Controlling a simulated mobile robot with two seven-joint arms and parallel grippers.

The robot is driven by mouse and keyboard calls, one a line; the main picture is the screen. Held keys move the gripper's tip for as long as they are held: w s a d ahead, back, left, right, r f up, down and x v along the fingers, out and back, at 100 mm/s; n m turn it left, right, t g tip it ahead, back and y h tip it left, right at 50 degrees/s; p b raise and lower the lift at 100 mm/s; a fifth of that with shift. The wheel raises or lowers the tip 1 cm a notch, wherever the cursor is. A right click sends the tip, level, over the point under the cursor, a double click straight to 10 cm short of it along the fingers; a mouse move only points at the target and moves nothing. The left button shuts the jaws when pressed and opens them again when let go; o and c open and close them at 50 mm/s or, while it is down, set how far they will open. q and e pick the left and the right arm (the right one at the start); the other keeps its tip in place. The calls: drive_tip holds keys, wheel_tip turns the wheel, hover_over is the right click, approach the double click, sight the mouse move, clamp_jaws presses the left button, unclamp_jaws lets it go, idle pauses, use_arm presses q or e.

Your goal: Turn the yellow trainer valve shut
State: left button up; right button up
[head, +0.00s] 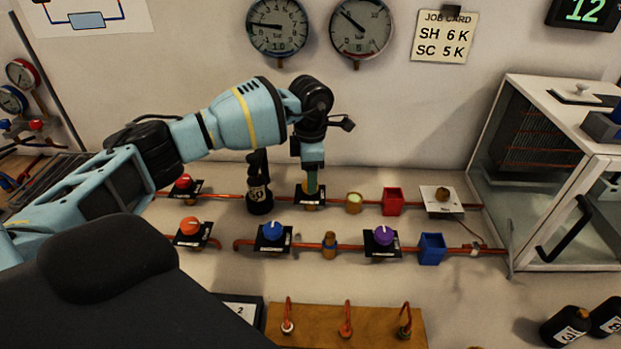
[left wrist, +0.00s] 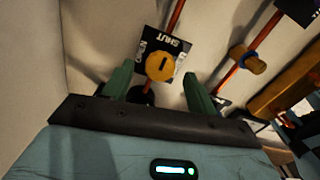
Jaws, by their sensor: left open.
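The yellow trainer valve (left wrist: 161,67) is a round knob with a short dark mark, on a black plate (left wrist: 178,48) lettered SHUT and OPEN. In the left wrist view it shows between the two green fingers of my left gripper (left wrist: 157,78). The fingers are open, one on each side of the knob, with gaps showing. In the head view my left gripper (head: 312,185) points down over the valve on the back pipe and hides most of it. I cannot tell whether the fingertips touch the knob. My right gripper is not in view.
A black bottle (head: 259,196) stands close left of the gripper. Red (head: 183,182), orange (head: 190,226), blue (head: 272,230) and purple (head: 383,235) valves sit on the pipes. A glass cabinet (head: 555,180) is at right. Two gauges hang on the wall.

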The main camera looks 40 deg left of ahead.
use_arm(q)
wheel_tip(320, 180, up, 6)
drive_tip(key=shift+f, duration=0.1)
idle(0.7)
